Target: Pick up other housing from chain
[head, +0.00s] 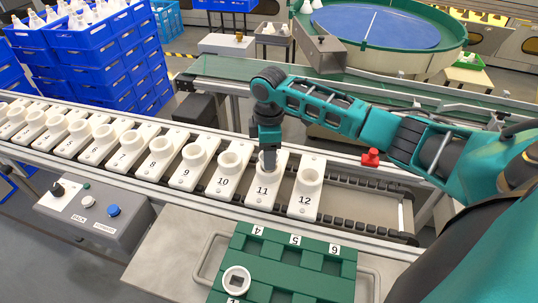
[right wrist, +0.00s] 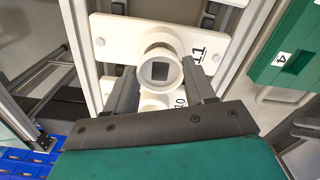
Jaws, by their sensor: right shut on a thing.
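My right gripper (head: 268,152) reaches down over carrier 11 (head: 262,193) on the chain. In the right wrist view its two fingers (right wrist: 163,85) are shut on a white round housing (right wrist: 174,88) with a dark square in its middle. The housing is at the cup of carrier 11; I cannot tell whether it is lifted clear. Another white housing (head: 237,278) with a dark square centre sits in the near-left part of the green tray (head: 270,268). My left gripper is not in view.
Numbered white carriers with round cups line the chain, with carrier 12 (head: 304,190) just right of the gripper. A control box (head: 85,212) with buttons stands in front at left. Blue crates (head: 92,62) are stacked behind. A red knob (head: 371,157) is at right.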

